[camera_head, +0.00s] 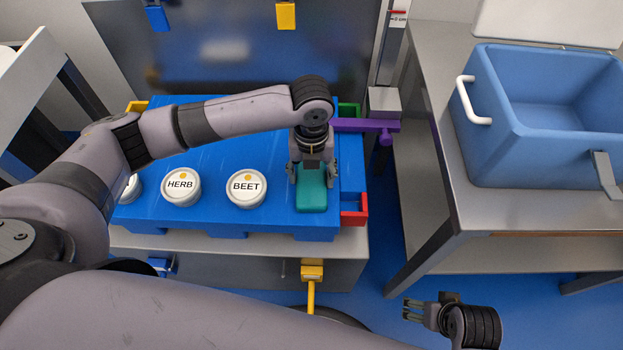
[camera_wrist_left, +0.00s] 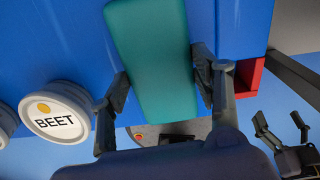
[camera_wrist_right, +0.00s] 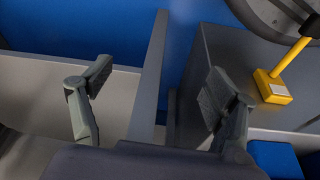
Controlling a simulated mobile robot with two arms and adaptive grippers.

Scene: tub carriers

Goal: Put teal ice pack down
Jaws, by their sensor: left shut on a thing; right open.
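The teal ice pack (camera_head: 312,194) is a flat rounded block at the right end of the blue pallet (camera_head: 225,216). My left gripper (camera_head: 311,176) is over it, with a finger on each side, shut on it. The left wrist view shows the ice pack (camera_wrist_left: 152,60) between the two fingers of the left gripper (camera_wrist_left: 158,85). I cannot tell whether its underside touches the pallet. My right gripper (camera_head: 408,309) is open and empty, low at the right; its parted fingers also show in the right wrist view (camera_wrist_right: 155,85).
White tubs marked HERB (camera_head: 180,187) and BEET (camera_head: 247,189) stand on the pallet left of the ice pack, with another partly hidden. A red bracket (camera_head: 354,209) is at the pallet's right edge. A blue cooler (camera_head: 540,155) stands open on the right table (camera_head: 437,100).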

